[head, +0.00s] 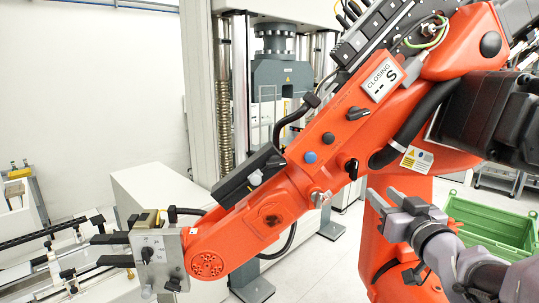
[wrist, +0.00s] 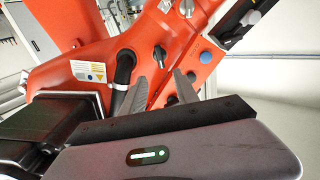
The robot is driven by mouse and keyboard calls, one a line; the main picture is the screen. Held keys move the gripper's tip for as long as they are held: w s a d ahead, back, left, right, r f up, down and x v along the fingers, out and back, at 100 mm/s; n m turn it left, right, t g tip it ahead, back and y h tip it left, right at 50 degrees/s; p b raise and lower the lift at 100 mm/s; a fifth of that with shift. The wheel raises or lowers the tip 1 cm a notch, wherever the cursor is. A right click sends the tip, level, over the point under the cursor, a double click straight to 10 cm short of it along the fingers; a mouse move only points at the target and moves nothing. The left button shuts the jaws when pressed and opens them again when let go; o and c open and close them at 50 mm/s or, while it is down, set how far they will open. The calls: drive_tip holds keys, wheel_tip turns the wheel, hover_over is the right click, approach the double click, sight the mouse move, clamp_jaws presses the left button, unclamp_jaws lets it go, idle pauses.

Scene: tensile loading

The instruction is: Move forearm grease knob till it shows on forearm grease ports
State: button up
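The orange arm (head: 300,190) carries several controls on its forearm, and I cannot read which one is the grease knob. A black knob (head: 358,113) sits high on it, with a dark round button and a blue button (head: 310,157) below left. A dark lever-like knob (head: 351,168) and a silver knob (head: 320,197) lie on the lower edge. My gripper (head: 383,194) is open and empty, below right of these, its fingers pointing up at the forearm. In the wrist view the lever-like knob (wrist: 160,55) shows between and beyond the fingertips; the blue button (wrist: 205,57) is right of them. Port markings are not legible.
A small display (head: 383,80) on the upper arm reads "CLOSING -- S". A black hose (head: 412,125) and a warning label (head: 417,159) lie close to my gripper. A green crate (head: 490,228) stands at right. A testing machine (head: 274,75) stands behind.

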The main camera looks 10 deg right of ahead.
sight(356, 171)
drive_tip(key=w+p, duration=0.1)
drive_tip(key=w, duration=0.4)
drive_tip(key=w+p, duration=0.1)
drive_tip(key=w, duration=0.4)
drive_tip(key=w+p, duration=0.1)
drive_tip(key=w, duration=0.3)
drive_tip(key=shift+w+d, duration=0.3)
drive_tip(key=shift+w, duration=0.1)
clamp_jaws()
